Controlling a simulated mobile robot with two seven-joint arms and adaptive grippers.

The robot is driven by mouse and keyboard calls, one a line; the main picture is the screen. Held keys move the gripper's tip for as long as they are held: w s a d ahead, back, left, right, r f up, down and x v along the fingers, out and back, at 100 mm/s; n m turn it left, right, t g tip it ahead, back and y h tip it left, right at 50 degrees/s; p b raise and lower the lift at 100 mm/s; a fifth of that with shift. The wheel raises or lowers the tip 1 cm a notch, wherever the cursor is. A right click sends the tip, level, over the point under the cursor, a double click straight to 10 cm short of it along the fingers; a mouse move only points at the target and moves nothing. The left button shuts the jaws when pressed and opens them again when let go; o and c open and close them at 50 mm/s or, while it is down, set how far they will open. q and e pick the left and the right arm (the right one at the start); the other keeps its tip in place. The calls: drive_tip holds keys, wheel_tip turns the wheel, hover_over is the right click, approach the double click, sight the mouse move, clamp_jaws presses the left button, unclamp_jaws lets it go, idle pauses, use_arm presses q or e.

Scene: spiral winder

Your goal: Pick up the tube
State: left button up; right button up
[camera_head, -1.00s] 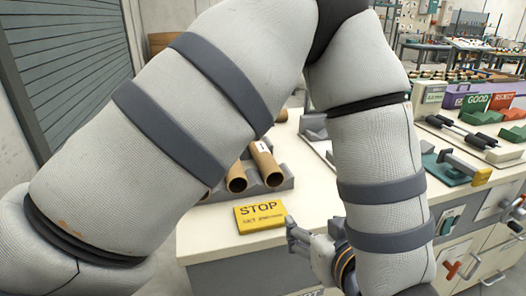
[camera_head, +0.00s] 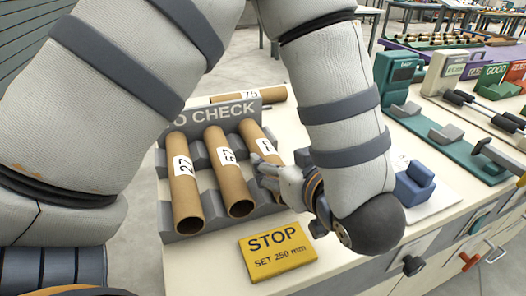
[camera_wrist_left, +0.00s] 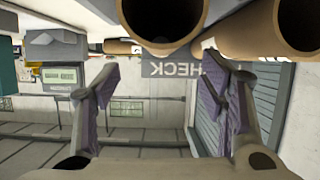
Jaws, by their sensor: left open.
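Three brown cardboard tubes lie side by side in a grey rack (camera_head: 163,215) marked "CHECK": the left tube (camera_head: 184,190) labelled 27, the middle tube (camera_head: 230,180) labelled 57, and the right tube (camera_head: 258,138), whose label is partly hidden. My left gripper (camera_head: 262,170) is beside the right tube, its fingers overlapping that tube's front part in the head view; contact cannot be told. In the left wrist view its fingers (camera_wrist_left: 158,65) are spread with nothing between them. Two open tube ends, one near the middle (camera_wrist_left: 163,42), show at the top there. My right gripper is not in view.
Another tube (camera_head: 225,97) lies behind the rack sign. A yellow STOP sign (camera_head: 277,252) stands in front of the rack. A blue block-like fixture (camera_head: 414,186) and a green-based device (camera_head: 440,140) stand to the right on the bench.

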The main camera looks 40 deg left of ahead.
sight(270, 154)
use_arm(q)
drive_tip(key=x, duration=0.8)
drive_tip(key=shift+s+a+f, duration=0.1)
drive_tip(key=c, duration=1.3)
